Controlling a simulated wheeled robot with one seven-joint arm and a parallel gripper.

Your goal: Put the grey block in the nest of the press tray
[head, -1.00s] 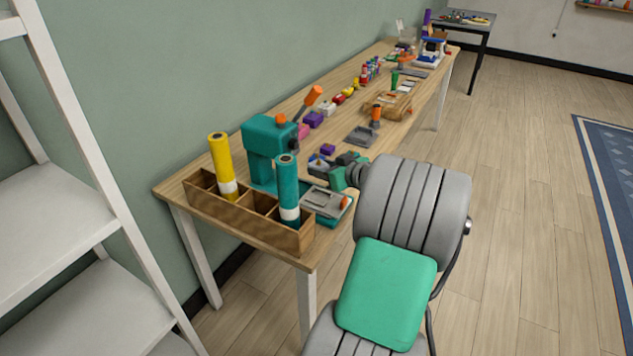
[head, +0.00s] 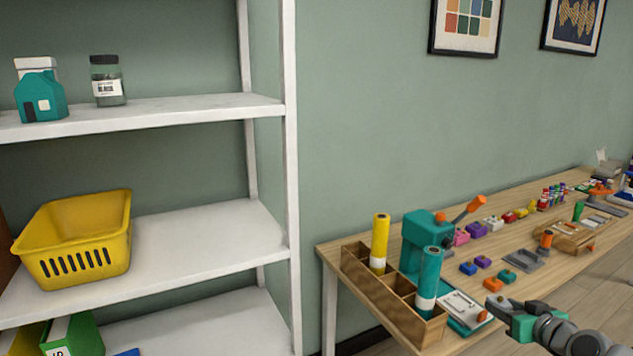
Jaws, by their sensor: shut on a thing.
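The press (head: 421,240) is teal with an orange-tipped lever and stands near the close end of the workbench. Its pale grey tray (head: 460,303) lies in front of it on a teal base, with an orange knob at its right. The nest is too small to make out clearly. My gripper (head: 496,306) is at the lower right, to the right of the tray and apart from it in the picture. It is shut on a small grey block (head: 493,302), mostly hidden by the fingers.
A wooden divided box (head: 400,306) holding yellow and teal rolls stands left of the tray. Small blue, purple, orange and teal blocks (head: 507,277) lie behind my gripper. A white shelf (head: 210,250) with a yellow basket (head: 75,240) stands left.

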